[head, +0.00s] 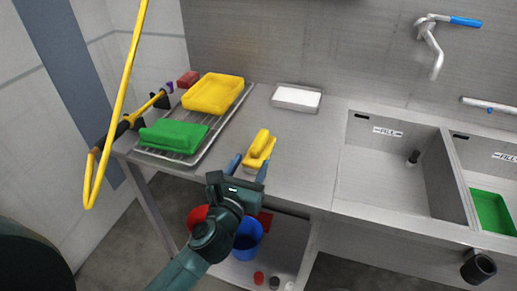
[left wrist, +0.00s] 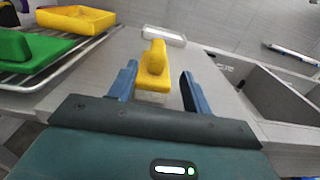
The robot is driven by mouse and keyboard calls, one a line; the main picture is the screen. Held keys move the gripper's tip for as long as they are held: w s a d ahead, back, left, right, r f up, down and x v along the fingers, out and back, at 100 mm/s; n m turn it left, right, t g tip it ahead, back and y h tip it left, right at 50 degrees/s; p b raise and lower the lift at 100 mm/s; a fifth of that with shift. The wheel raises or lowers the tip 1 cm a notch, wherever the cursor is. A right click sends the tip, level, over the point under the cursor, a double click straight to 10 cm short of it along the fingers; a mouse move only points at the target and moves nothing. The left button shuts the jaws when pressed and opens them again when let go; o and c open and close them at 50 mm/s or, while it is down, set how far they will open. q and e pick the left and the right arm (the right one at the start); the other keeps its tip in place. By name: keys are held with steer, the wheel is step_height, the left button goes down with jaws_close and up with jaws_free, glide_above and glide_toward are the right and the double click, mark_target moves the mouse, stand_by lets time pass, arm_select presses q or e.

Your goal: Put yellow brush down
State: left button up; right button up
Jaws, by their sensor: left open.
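The yellow brush (head: 259,149) lies on the steel counter, between the drying rack and the sink. It has a raised yellow handle and pale bristles underneath. It also shows in the left wrist view (left wrist: 154,66), centred ahead of the fingers. My left gripper (head: 249,168) is open, with its blue fingers on either side of the brush's near end. In the left wrist view the left gripper (left wrist: 158,92) shows a gap between each finger and the brush. My right gripper is not in view.
A wire rack (head: 206,148) at left holds a green brush (head: 173,136) and a yellow tub (head: 213,94). A white tray (head: 296,97) stands at the back. The sink basin (head: 385,185) is at right. Buckets, including a blue one (head: 248,240), stand below. Counter right of the brush is clear.

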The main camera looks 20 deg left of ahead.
mark_target(254, 155)
arm_select(q)
steer(key=w, duration=0.7)
steer(key=shift+w+f, duration=0.2)
steer(key=shift+w, duration=0.05)
steer(key=shift+a, duration=0.1)
steer(key=shift+c, duration=0.2)
jaws_close()
